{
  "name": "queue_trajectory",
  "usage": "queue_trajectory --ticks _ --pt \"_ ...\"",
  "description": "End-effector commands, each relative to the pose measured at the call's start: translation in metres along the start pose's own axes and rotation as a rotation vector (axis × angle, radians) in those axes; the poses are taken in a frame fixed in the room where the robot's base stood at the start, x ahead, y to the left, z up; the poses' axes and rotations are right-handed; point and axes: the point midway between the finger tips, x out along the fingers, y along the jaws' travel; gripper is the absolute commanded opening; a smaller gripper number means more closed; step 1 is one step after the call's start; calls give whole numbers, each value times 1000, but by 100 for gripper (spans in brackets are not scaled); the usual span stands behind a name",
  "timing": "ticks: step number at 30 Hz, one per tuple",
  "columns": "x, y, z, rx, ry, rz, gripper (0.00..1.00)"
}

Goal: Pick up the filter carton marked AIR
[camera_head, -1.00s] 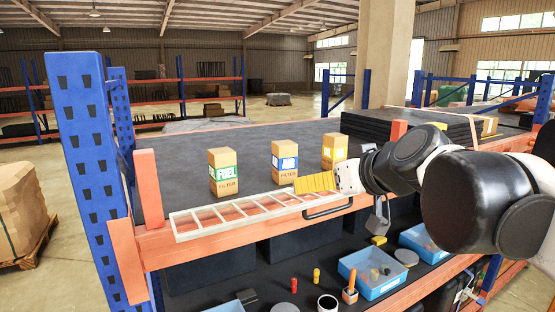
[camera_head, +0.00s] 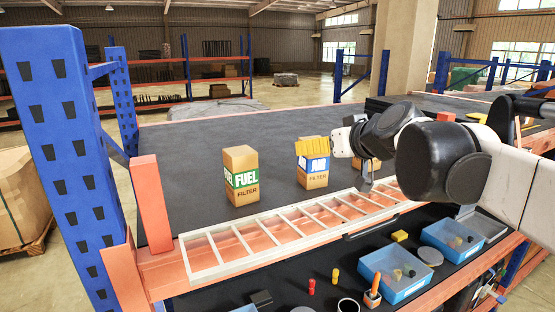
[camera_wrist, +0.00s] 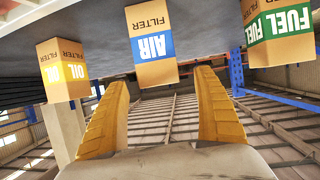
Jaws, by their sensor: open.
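The AIR filter carton (camera_head: 313,181) is a tan box with a blue-and-white label, standing upright on the dark shelf top. My gripper (camera_head: 303,147) has yellow fingers that cover the carton's upper part in the head view. In the wrist view, which looks upside down, the AIR carton (camera_wrist: 152,45) appears beyond and between the two spread fingers (camera_wrist: 162,80), with clear space between it and them. My gripper is open and empty. The carton's top is hidden in the head view.
The green-labelled FUEL carton (camera_head: 241,180) stands left of AIR. The yellow-labelled OIL carton (camera_wrist: 62,72) stands on the other side, mostly hidden behind my arm in the head view. A white slatted frame (camera_head: 205,270) runs along the orange front edge. Blue bins (camera_head: 392,287) sit below.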

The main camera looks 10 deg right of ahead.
Motion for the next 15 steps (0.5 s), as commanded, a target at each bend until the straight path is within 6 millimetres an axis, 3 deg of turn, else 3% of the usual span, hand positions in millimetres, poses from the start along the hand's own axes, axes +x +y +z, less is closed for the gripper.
queue_trajectory --ticks 9,15 --pt "43 2 8 -1 -1 -1 79" --pt "52 2 10 -1 -1 0 79"
